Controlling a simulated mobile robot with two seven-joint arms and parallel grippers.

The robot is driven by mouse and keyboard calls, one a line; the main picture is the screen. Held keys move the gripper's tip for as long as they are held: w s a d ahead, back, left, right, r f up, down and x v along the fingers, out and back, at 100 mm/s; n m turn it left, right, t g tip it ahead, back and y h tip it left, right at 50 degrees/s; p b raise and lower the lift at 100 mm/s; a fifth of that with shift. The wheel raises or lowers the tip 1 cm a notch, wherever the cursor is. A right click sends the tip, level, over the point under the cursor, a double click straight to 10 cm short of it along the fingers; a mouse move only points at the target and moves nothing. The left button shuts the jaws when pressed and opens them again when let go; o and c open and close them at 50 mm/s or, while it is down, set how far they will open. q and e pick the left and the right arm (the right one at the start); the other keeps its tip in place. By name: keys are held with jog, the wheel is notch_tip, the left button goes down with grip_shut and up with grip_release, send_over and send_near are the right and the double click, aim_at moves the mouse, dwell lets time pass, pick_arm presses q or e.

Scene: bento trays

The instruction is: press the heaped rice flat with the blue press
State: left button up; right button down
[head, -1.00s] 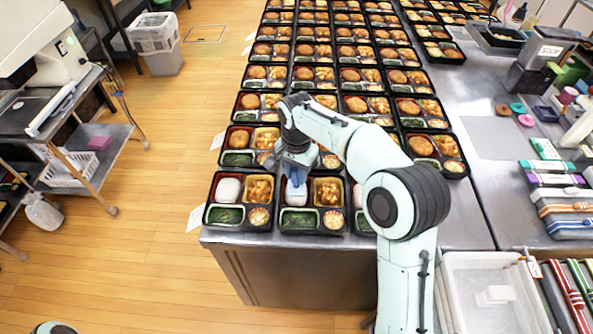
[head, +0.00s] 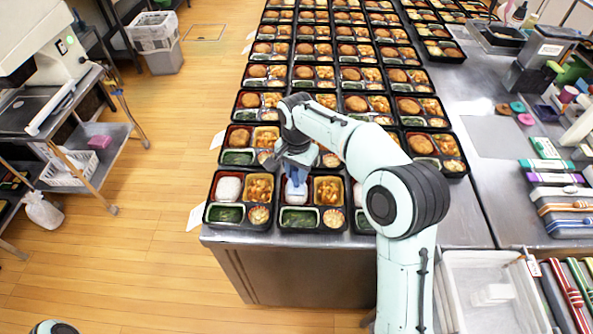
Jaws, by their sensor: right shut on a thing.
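My right gripper (head: 295,168) is shut on the blue press (head: 296,177), which points down over the front row of bento trays. The press is over the rice compartment of the second tray from the left (head: 299,228). White rice (head: 295,194) shows just below it; the press seems to be at or just above the rice, and I cannot tell whether they touch. The front left tray (head: 224,226) holds white rice (head: 229,187) in its upper left compartment. My left gripper is not in view.
Rows of filled bento trays (head: 369,74) cover the steel table behind the front row. My right arm crosses over trays at the right. A pale bin (head: 453,292) stands at the lower right. The wooden floor (head: 150,230) at left is open.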

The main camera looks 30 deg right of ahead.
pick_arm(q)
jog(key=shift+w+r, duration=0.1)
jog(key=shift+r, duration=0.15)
pick_arm(e)
jog(key=shift+f, duration=0.7)
dwell(2.6)
jog(key=shift+r+p, duration=1.3)
jog(key=shift+r, duration=0.55)
jog(key=shift+r+p, duration=1.2)
jog(key=shift+r, duration=1.1)
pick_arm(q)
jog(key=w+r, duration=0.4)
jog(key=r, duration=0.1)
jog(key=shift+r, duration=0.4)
